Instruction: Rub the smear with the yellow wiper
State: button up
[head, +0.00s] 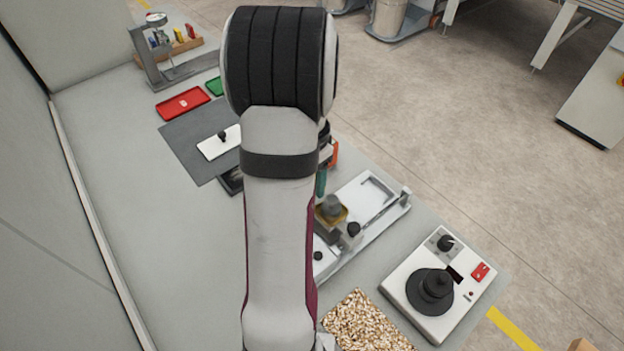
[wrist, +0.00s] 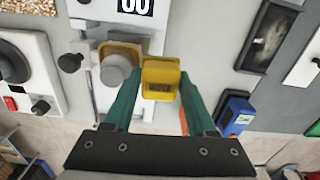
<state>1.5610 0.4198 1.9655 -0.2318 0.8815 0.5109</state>
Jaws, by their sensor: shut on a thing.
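The yellow wiper (wrist: 161,80) sits between the green fingertips of my gripper (wrist: 160,75) in the wrist view, and the gripper is shut on it. In the head view my arm hides the wiper and most of the gripper. A dark framed plate (wrist: 268,36) with a pale greyish smear (wrist: 264,42) lies to the upper right in the wrist view, apart from the wiper. A corner of this plate (head: 231,182) shows at the left of my arm in the head view.
A blue block (wrist: 237,112) and an orange piece (wrist: 184,116) are near my right finger. A white device with a grey knob (wrist: 115,70) is close at left. A control box (head: 440,285), wood pellets (head: 365,325) and a red tray (head: 183,103) are on the bench. Bench room is clear at left.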

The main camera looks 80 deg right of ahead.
jog(key=w+d+f, duration=0.1)
jog(key=w+d, duration=0.5)
jog(key=w, duration=0.4)
jog(key=w+d+f, duration=0.1)
jog(key=w+d, duration=0.5)
jog(key=w, duration=0.5)
jog(key=shift+s+a+f, duration=0.1)
jog(key=shift+f, duration=1.75)
jog(key=shift+s+f, duration=0.1)
jog(key=shift+f, duration=1.7)
jog(key=shift+s+a+f, duration=0.2)
jog(key=shift+s+f, duration=0.05)
grip_shut()
jog(key=shift+s+a, duration=1.05)
jog(key=shift+a, duration=0.05)
jog(key=shift+w+d, duration=1.35)
jog(key=shift+d, duration=0.05)
jog(key=shift+s+d, duration=0.4)
jog(key=shift+s, duration=0.25)
jog(key=shift+s+a, duration=1.3)
jog(key=shift+a, duration=0.05)
jog(key=shift+w+d, duration=1.3)
jog(key=shift+w+d+r, duration=0.15)
notch_tip(320, 180, up, 8)
